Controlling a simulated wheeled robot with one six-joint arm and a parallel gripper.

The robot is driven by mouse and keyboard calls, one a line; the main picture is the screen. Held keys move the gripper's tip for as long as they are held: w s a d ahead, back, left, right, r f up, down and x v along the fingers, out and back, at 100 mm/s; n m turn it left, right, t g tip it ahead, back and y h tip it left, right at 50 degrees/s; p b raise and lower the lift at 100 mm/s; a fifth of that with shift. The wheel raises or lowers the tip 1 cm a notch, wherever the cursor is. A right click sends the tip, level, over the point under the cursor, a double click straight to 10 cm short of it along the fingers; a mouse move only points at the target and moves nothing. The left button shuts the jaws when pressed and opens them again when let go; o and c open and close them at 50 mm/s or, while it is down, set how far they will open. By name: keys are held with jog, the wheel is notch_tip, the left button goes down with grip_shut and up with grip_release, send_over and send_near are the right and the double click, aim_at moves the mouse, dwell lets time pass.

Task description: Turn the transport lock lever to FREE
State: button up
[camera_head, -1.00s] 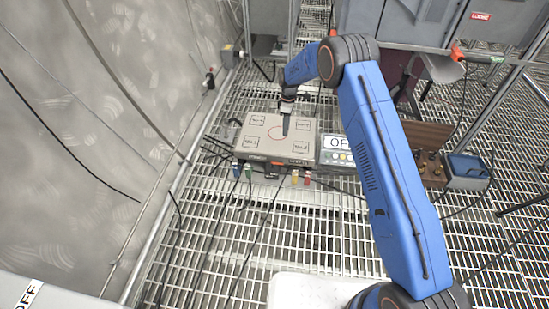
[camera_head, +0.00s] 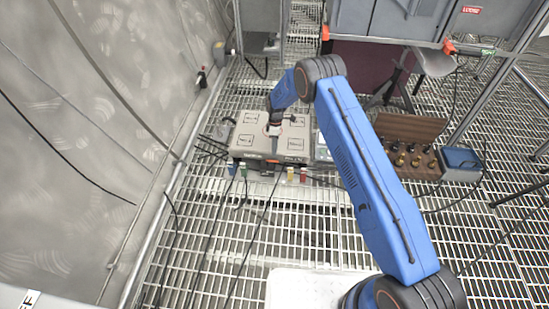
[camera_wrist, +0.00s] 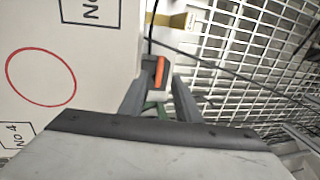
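A grey box (camera_head: 258,150) with framed labels and a red circle on its top sits on the grating floor. On its front edge is a small orange piece (camera_head: 273,161), which looks like the lever. In the wrist view the orange lever (camera_wrist: 159,70) stands in a dark housing at the box's edge. My gripper (camera_head: 274,150) is over the box's front edge, pointing down. In the wrist view my gripper's two fingers (camera_wrist: 157,88) are apart, with the lever's housing between or just beyond them. I cannot tell whether they touch it. The lever's FREE marking is not readable.
Coloured plugs (camera_head: 297,175) and cables hang from the box's front. A display unit at its right is mostly hidden by my arm. A wooden block with knobs (camera_head: 410,150) and a blue-topped box (camera_head: 461,164) stand right. The curved wall (camera_head: 100,130) is left.

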jog(key=f, duration=0.3)
jog(key=s+f, duration=0.1)
jog(key=f, duration=0.2)
jog(key=shift+s+f, duration=0.15)
jog(key=shift+c, duration=0.2)
grip_shut()
